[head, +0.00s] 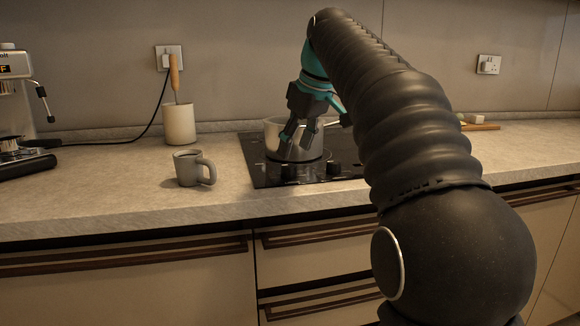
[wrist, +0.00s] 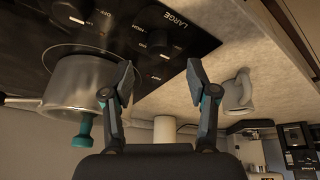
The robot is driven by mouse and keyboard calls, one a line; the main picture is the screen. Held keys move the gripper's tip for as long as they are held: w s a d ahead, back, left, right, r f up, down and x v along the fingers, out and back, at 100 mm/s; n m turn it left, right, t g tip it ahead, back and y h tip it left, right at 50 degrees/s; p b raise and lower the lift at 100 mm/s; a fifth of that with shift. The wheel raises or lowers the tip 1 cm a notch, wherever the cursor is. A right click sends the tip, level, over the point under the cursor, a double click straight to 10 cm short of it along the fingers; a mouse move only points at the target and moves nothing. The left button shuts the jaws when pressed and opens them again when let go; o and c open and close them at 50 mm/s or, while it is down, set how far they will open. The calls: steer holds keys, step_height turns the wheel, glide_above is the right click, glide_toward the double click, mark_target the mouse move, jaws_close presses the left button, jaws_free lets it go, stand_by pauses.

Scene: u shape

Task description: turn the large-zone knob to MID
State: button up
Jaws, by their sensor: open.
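The large-zone knob (wrist: 158,42) is a dark round knob on the black cooktop, beside the printed word LARGE in the wrist view. In the head view it looks to be the left knob (head: 289,172) at the cooktop's front. In the head view my gripper (head: 293,136) points down in front of the pot, above and behind the knob; contact is not visible.
A metal pot (head: 272,140) stands on the cooktop (head: 262,180) close to my gripper. A second knob (head: 333,168) is to the right. A grey mug (head: 187,168) stands left of the cooktop, with a utensil holder (head: 179,124) behind. The counter's front left is clear.

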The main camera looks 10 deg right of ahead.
mark_target(289, 166)
steer(key=shift+b+x, duration=0.4)
steer(key=shift+x, duration=2.2)
jaws_close()
